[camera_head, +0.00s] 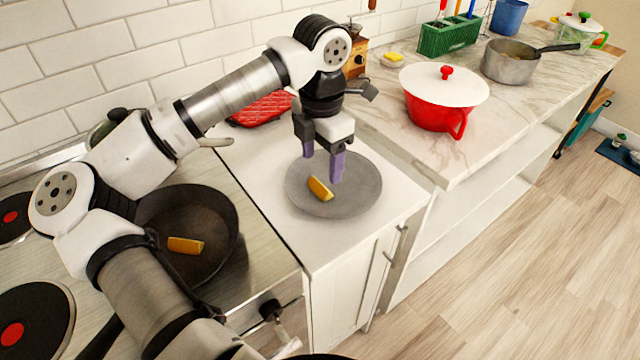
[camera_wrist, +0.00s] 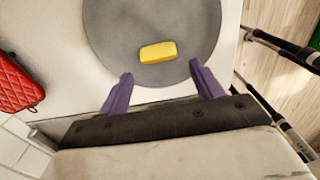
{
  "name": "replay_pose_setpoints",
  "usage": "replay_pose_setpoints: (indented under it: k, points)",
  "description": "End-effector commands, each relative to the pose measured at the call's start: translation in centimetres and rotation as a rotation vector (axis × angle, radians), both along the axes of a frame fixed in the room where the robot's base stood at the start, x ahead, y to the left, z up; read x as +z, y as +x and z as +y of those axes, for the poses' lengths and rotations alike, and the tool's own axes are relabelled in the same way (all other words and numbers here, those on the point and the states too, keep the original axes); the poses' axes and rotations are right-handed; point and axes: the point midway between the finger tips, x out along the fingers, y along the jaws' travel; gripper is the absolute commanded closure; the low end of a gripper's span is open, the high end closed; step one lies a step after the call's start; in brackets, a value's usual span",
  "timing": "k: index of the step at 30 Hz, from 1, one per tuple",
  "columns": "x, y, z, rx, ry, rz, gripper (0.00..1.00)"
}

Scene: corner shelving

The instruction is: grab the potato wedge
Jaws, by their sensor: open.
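A yellow potato wedge (camera_head: 320,188) lies on a round grey plate (camera_head: 355,207) on the white counter. The same wedge (camera_wrist: 158,52) shows in the wrist view, lying crosswise on the plate (camera_wrist: 110,25). My gripper (camera_head: 322,166) is open and empty above the plate, its purple fingers pointing down. In the wrist view the fingers (camera_wrist: 160,85) are spread wide, with the wedge ahead of the gap between them and not touching either. A second yellow wedge (camera_head: 186,245) lies in the dark frying pan (camera_head: 222,215) on the stove.
A red quilted pad (camera_head: 262,108) lies behind the plate. A red pot (camera_head: 440,110) with a white lid, a green holder (camera_head: 448,38) and a metal saucepan (camera_head: 510,62) stand on the marble counter at the right. The tiled wall is close behind.

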Motion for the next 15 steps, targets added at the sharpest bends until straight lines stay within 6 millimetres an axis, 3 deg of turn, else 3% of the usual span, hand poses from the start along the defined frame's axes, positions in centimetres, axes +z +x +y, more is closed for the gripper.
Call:
replay_pose_setpoints:
  k: [8, 15]
  points:
    - [-2.0, -0.1, 0.2, -0.001, -0.004, 0.003, 0.35]
    - [-5.3, 0.0, 0.5, -0.001, -0.004, 0.002, 0.35]
